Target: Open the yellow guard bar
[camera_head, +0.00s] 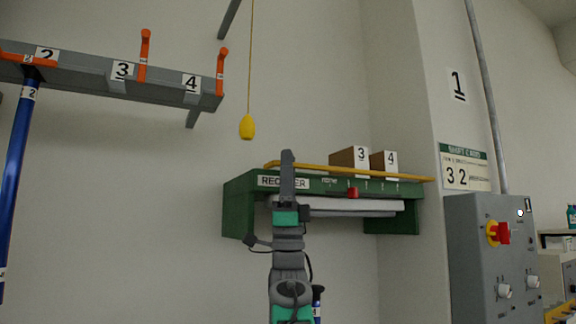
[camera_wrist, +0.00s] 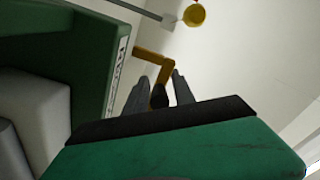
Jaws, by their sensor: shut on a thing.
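The yellow guard bar (camera_head: 350,173) runs across the upper front of the green receiver housing (camera_head: 236,208) in the head view, close to level. In the wrist view the bar's bent end (camera_wrist: 152,60) comes down to a dark grip (camera_wrist: 158,97) between my fingers. My gripper (camera_head: 288,154) is at the left end of the bar, and it also shows in the wrist view (camera_wrist: 159,76). It is shut on the guard bar's end. My fingers hide part of the grip.
A yellow pull knob (camera_head: 247,127) hangs on a cord above left of my gripper. Boxes 3 (camera_head: 349,157) and 4 (camera_head: 384,163) stand behind the bar. A grey rack (camera_head: 70,68) holds a blue rod (camera_head: 17,160) at left. A grey control cabinet (camera_head: 470,260) stands at right.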

